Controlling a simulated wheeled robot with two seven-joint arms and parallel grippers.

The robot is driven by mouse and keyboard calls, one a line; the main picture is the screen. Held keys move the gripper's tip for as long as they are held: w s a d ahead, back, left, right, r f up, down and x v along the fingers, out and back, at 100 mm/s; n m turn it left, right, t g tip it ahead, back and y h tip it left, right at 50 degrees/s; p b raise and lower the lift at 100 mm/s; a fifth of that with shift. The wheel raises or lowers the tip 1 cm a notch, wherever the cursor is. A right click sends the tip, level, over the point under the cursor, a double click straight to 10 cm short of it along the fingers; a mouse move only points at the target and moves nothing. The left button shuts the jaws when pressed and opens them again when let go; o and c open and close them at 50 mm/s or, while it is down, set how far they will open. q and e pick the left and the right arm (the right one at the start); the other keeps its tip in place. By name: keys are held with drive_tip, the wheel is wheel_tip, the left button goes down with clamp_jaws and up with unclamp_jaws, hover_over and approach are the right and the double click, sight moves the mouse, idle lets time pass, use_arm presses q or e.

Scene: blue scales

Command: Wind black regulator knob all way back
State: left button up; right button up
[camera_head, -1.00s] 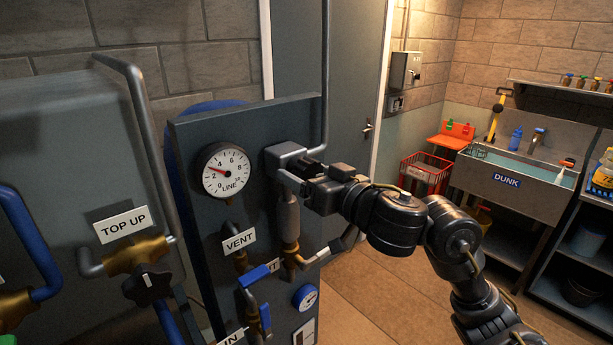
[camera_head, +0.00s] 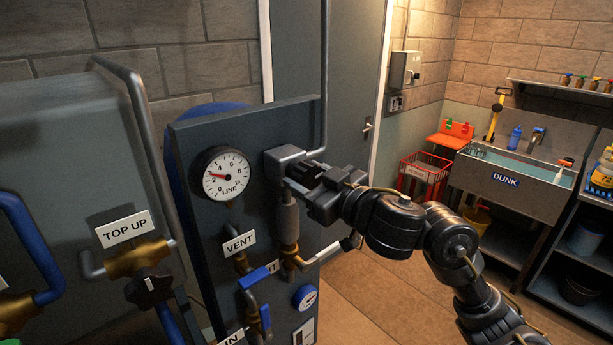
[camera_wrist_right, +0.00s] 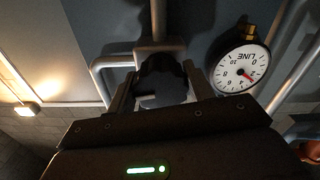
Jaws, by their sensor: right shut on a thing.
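The black regulator knob (camera_wrist_right: 162,82) sits between the two fingers of my right gripper (camera_wrist_right: 160,92) in the right wrist view. The gripper is shut on it. In the head view my right gripper (camera_head: 300,175) is at the grey regulator block (camera_head: 284,158) on the upright panel, and the fingers mostly hide the knob. The LINE gauge (camera_head: 226,174) is left of the block, with its red needle near 2. It shows upside down in the right wrist view (camera_wrist_right: 241,68). My left gripper is not in view.
A brass valve with another black knob (camera_head: 148,287) is under the TOP UP label (camera_head: 124,229). A VENT label (camera_head: 239,243), blue-handled valves and pipes crowd the panel below. A DUNK sink (camera_head: 520,180) and red crate (camera_head: 423,173) stand at the right, beyond open floor.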

sight(313, 179)
drive_tip(key=o, duration=1)
drive_tip(key=p+v, duration=0.2)
drive_tip(key=v, duration=0.5)
drive_tip(key=shift+r, duration=0.15)
drive_tip(key=p+v, duration=0.3)
drive_tip(key=p, duration=0.1)
drive_tip(key=shift+s+d, duration=0.15)
drive_tip(key=shift+s, duration=0.2)
